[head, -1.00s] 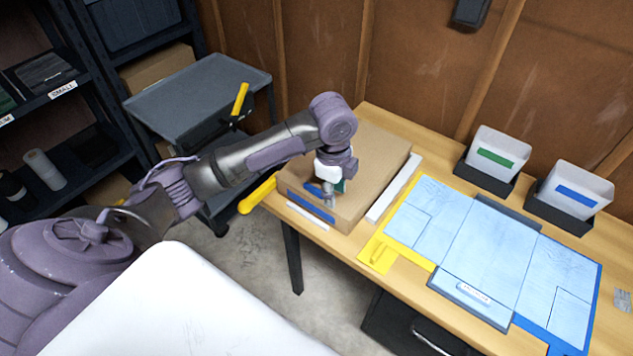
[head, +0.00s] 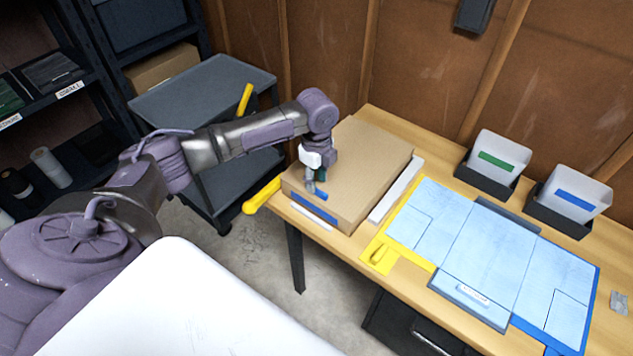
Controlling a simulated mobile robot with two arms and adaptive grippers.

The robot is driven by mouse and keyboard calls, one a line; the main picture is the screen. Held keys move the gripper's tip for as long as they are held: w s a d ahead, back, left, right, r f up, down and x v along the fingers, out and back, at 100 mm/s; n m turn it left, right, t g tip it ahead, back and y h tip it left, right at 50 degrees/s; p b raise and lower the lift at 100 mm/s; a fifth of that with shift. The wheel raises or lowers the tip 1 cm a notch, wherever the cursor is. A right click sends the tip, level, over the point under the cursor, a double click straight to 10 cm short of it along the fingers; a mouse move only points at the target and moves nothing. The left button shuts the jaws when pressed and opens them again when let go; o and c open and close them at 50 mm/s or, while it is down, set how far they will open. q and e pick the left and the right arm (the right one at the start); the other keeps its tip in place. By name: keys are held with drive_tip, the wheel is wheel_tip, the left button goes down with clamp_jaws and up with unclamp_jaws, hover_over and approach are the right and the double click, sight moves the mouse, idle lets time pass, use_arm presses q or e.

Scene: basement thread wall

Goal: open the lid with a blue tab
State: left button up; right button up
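A closed brown cardboard box (head: 365,165) stands at the left end of the wooden table. A small blue tab (head: 316,194) shows at the front part of its lid, and a longer blue strip (head: 305,204) is on its front face. My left gripper (head: 311,182) points down over the front of the lid, right beside the blue tab. Its fingers are small and partly overlap the tab, so I cannot tell if they are open, shut or touching it. My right gripper is not in view.
A white bar (head: 396,190) lies right of the box. Light blue panels (head: 455,225) with yellow and blue edges cover the table's middle. Two bins, one with a green label (head: 496,161) and one with a blue label (head: 576,198), stand behind. A grey cart (head: 200,90) is left.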

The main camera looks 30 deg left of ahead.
use_arm(q)
drive_tip(key=shift+f, duration=1.35)
drive_tip(key=c, duration=0.6)
drive_tip(key=shift+s+a+r, duration=0.1)
drive_tip(key=shift+r, duration=0.05)
clamp_jaws()
